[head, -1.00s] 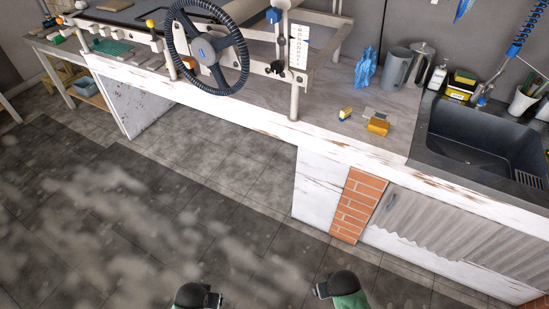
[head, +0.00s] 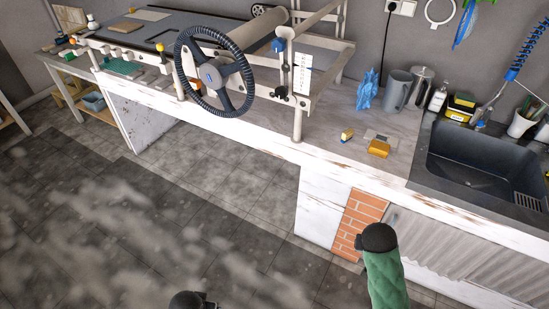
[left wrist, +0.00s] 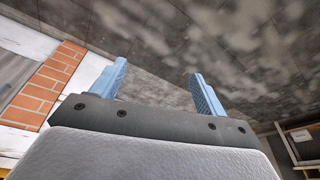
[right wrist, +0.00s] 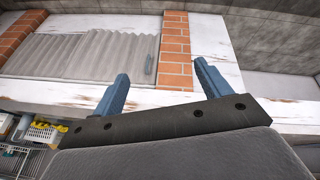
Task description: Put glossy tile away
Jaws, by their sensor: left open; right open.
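On the counter, left of the sink, lie an orange-yellow glossy block (head: 379,149), a flat grey piece (head: 382,136) just behind it and a small yellow-and-white piece (head: 346,134) to its left. I cannot tell for sure which is the glossy tile. My right gripper (right wrist: 160,74) is open and empty, in front of the cabinet. In the head view my right arm (head: 385,265) hides its fingers. My left gripper (left wrist: 158,78) is open and empty, low over the floor. Only a dark bit of my left arm (head: 187,301) shows at the bottom of the head view.
A black sink (head: 475,160) is at the right. A grey pitcher (head: 397,90), a blue crumpled cloth (head: 367,90) and bottles stand behind the pieces. A press with a big handwheel (head: 215,72) fills the counter's middle. The floor (head: 150,220) in front is clear.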

